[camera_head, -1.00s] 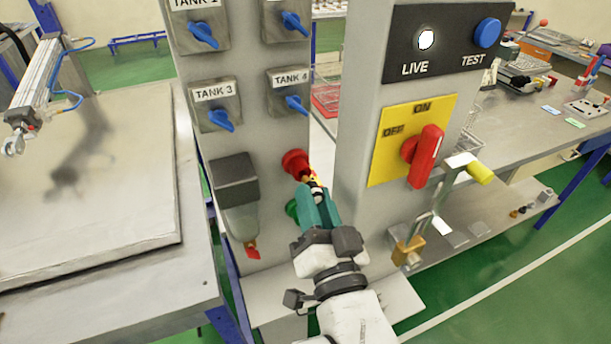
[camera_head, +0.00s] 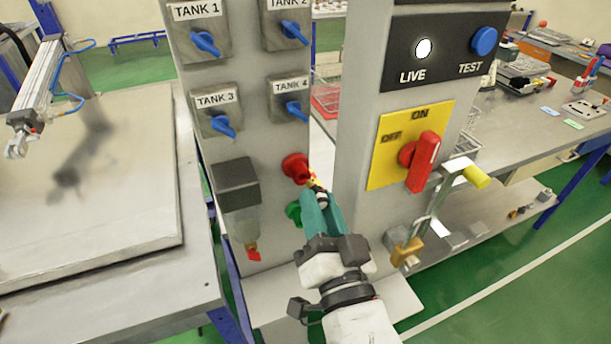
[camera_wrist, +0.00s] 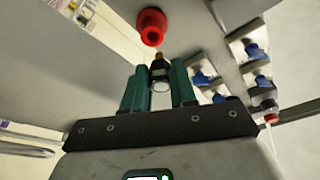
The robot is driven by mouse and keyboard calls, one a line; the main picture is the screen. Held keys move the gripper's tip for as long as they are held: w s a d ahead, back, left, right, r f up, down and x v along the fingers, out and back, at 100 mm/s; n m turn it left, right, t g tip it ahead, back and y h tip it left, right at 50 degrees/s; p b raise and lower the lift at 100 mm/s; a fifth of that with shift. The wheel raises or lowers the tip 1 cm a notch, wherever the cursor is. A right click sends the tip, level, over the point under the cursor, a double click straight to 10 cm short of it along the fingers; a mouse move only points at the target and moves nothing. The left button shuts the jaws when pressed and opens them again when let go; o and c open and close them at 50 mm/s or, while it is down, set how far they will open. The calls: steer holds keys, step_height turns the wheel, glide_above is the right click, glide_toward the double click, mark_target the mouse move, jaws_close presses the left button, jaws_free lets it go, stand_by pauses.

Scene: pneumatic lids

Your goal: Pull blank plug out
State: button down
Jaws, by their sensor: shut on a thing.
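My gripper (camera_head: 320,202) has green fingers shut on the blank plug (camera_head: 319,192), a small dark plug with a light band and a brass-yellow tip. In the wrist view the plug (camera_wrist: 159,72) stands between the two fingertips, its brass tip pointing at the red port (camera_wrist: 152,27). A small gap shows between the tip and the port's mouth. In the head view the red port (camera_head: 295,167) sits on the grey panel, just up and left of the plug. A green port (camera_head: 294,212) below it is partly hidden by my gripper.
Tank valves with blue handles (camera_head: 222,126) are above left. A filter bowl (camera_head: 240,200) hangs left of the ports.

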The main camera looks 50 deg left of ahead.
steer(key=s+d+r+p, duration=0.1)
steer(key=d+r+p, duration=0.2)
steer(key=r, duration=0.3)
steer(key=shift+s+d+p, duration=0.3)
steer(key=shift+d+p, duration=0.1)
steer(key=shift+p, duration=0.3)
stand_by(0.4)
